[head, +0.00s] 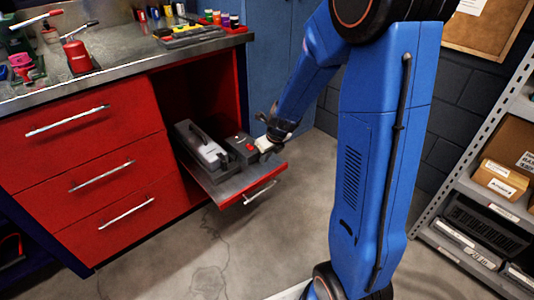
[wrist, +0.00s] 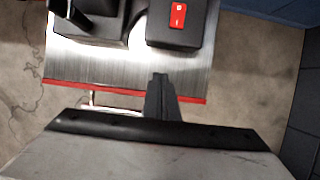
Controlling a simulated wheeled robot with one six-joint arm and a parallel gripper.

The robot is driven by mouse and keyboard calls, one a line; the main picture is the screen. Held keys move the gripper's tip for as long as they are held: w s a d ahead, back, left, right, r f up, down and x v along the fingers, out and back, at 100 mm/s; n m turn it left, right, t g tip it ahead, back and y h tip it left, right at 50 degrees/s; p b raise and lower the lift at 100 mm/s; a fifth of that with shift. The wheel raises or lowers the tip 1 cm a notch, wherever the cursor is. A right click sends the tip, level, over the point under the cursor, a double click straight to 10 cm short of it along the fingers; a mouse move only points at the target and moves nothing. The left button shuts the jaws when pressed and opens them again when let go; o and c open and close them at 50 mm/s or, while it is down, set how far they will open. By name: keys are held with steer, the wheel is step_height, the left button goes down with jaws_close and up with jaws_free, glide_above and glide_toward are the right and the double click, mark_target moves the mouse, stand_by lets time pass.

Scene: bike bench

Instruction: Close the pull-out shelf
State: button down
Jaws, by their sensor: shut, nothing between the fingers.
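The pull-out shelf (head: 233,187) sticks out of the open bay of the red bench cabinet. It has a metal top, a red front edge and a bar handle (head: 259,192). The shelf also shows in the wrist view (wrist: 105,65), with part of its handle (wrist: 92,99) below the red edge. My gripper (head: 264,146) is shut and empty at the shelf's outer end. In the wrist view its fingers (wrist: 160,80) overlap the red front edge, right of the visible handle part. I cannot tell whether they touch the shelf. The gripper's body hides part of the handle there.
A grey and black machine (head: 203,150) and a dark box (head: 242,148) with a red switch stand on the shelf. Three closed red drawers (head: 80,140) are at left. A storage rack (head: 440,205) with boxes stands at right. The floor before the shelf is clear.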

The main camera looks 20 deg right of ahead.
mark_target(258, 166)
steer(key=w, duration=0.1)
steer(key=w+f, duration=0.1)
steer(key=w+a, duration=0.1)
steer(key=shift+f, duration=0.15)
steer(key=shift+w+a, duration=0.15)
steer(key=shift+w, duration=0.5)
